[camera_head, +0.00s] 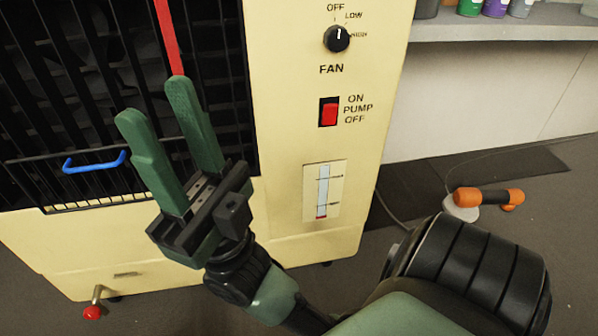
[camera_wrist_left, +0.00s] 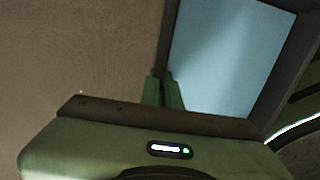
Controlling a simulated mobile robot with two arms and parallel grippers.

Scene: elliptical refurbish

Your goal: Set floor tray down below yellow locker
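A yellow cabinet (camera_head: 305,240) with a dark grille and fan and pump controls fills the left and middle of the head view; no other yellow locker shows. My right gripper (camera_head: 158,101) is open and empty in front of the grille, fingers pointing up. My left gripper (camera_wrist_left: 163,88) shows only in the left wrist view. Its two fingers are close together on the dark rim of a flat light-blue thing (camera_wrist_left: 225,55), which looks like the floor tray. The finger pads are hidden. The tray does not show in the head view.
A red strip (camera_head: 168,38) and blue handle (camera_head: 95,161) are at the grille. A red-knobbed lever (camera_head: 93,311) sticks out low. An orange-and-black tool (camera_head: 488,197) lies right, on dark floor (camera_head: 575,240). A grey shelf (camera_head: 520,30) holds several bottles.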

